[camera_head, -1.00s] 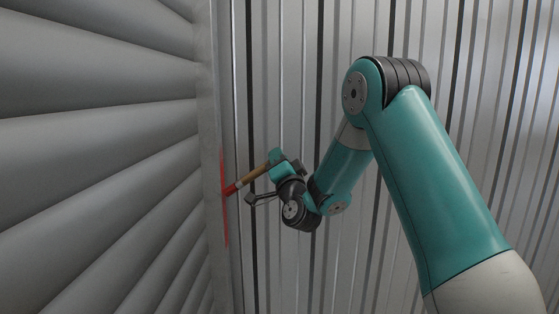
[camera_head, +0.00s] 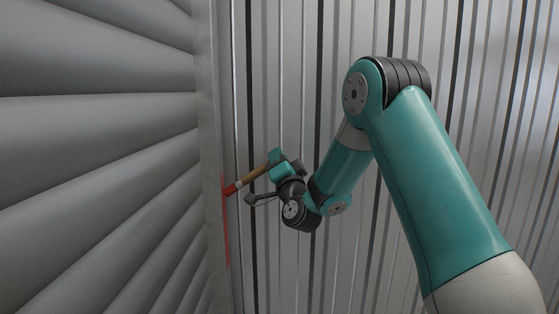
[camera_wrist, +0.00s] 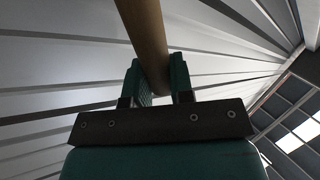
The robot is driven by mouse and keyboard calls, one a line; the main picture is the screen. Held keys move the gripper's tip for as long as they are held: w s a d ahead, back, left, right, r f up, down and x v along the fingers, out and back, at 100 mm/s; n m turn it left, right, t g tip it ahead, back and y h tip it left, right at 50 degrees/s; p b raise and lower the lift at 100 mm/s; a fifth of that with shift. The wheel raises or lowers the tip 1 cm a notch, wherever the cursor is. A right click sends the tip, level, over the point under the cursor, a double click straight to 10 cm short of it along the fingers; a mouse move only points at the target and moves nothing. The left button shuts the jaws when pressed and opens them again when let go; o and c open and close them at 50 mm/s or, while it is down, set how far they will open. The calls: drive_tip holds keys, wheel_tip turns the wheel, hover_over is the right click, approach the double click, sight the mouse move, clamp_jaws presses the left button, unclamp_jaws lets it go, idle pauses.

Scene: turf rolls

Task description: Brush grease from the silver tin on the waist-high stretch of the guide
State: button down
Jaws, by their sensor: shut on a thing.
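My gripper (camera_head: 276,166) is shut on the wooden handle of a brush (camera_head: 250,180). The brush slants down to the left, and its red tip is at the guide (camera_head: 208,120), a grey upright rail; touching or just apart, I cannot tell. A red stretch (camera_head: 226,225) runs along the guide, mostly below the tip. In the wrist view the handle (camera_wrist: 142,25) passes between the two teal fingers of my gripper (camera_wrist: 158,80), and the bristles are out of view. The silver tin shows in neither view.
Broad grey shutter slats (camera_head: 100,120) fill the left, up to the guide. A ribbed metal wall (camera_head: 300,80) stands behind my arm. My arm reaches in from the right. Dark framing with bright panes (camera_wrist: 290,130) shows at the wrist view's lower right.

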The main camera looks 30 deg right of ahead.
drive_tip(key=shift+r+p, duration=3.55)
drive_tip(key=shift+r, duration=0.3)
drive_tip(key=shift+f, duration=0.1)
drive_tip(key=shift+d+f+b, duration=0.1)
drive_tip(key=shift+b, duration=0.25)
drive_tip(key=shift+s+d+f+b, duration=0.15)
drive_tip(key=shift+s+d+b, duration=0.3)
drive_tip(key=shift+b, duration=0.5)
drive_tip(key=shift+s+d+r+b, duration=0.15)
drive_tip(key=shift+s+d+b, duration=0.5)
drive_tip(key=shift+d+b, duration=0.55)
drive_tip(key=shift+s+d+r+b, duration=0.1)
drive_tip(key=shift+s+d+b, duration=0.6)
drive_tip(key=shift+b, duration=0.8)
drive_tip(key=shift+w, duration=0.1)
